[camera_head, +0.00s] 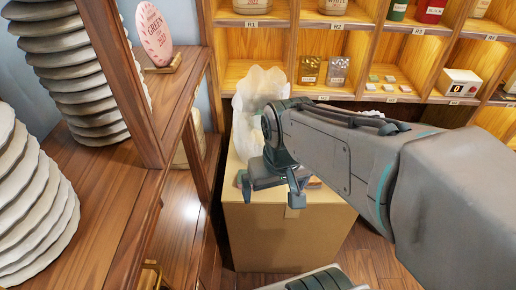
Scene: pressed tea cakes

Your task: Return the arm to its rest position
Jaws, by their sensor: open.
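My arm reaches in from the right edge and ends in my gripper (273,193), which hangs over the cardboard box (288,236). The jaws are open, with two dark fingers pointing down and apart. I see nothing held between them. The wrist hides part of the box top and part of a crumpled white bag (255,86) behind it. Something small and orange shows beside the right finger, but it is mostly hidden.
A wooden shelf (112,215) at left holds stacks of pale wrapped cakes (32,200) and a round pink sign (154,34). Bare floor (372,262) shows right of the box.

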